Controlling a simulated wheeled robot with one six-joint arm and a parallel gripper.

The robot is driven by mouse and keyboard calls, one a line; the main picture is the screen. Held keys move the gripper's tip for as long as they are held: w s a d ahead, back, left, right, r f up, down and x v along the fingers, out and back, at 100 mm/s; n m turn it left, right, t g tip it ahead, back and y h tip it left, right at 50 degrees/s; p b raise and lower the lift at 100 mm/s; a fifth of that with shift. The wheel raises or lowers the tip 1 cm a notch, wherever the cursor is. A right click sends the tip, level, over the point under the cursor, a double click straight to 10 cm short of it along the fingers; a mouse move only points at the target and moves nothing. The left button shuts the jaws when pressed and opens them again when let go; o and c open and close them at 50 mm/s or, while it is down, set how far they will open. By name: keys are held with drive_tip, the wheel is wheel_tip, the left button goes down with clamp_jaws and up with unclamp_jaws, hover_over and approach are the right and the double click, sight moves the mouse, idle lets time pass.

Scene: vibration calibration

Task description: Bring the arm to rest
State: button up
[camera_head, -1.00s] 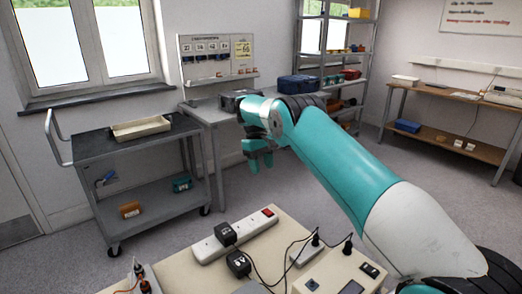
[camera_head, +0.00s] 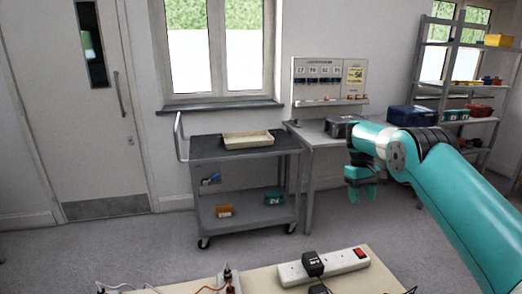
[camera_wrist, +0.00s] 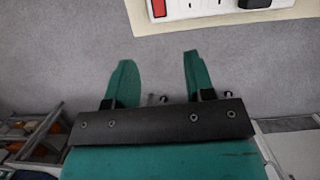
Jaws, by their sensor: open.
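My teal arm reaches in from the right in the head view, bent at the elbow. My gripper (camera_head: 362,190) hangs at its end, pointing down over open floor in front of the grey bench. In the wrist view my gripper (camera_wrist: 154,80) shows two teal fingers spread apart with nothing between them.
A cream table (camera_head: 258,279) with a white power strip (camera_head: 335,267), black adapters and cables lies close in front. A grey trolley (camera_head: 243,152) carries a cream tray (camera_head: 248,139). A grey bench (camera_head: 318,138) and metal shelving (camera_head: 447,70) stand right. Floor left is clear.

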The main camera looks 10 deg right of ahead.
drive_tip(key=s+a+r+n+t, duration=0.3)
drive_tip(key=s+a+r+n, duration=0.1)
drive_tip(key=s+a+r, duration=1.15)
drive_tip(key=s+a+y, duration=0.2)
drive_tip(key=s+a, duration=0.2)
drive_tip(key=s, duration=0.9)
drive_tip(key=s+a+n+y, duration=0.1)
drive_tip(key=s+a+y, duration=0.1)
drive_tip(key=s, duration=1.1)
drive_tip(key=shift+a+r+y, duration=0.25)
drive_tip(key=shift+a+y, duration=0.15)
drive_tip(key=shift+a, duration=0.5)
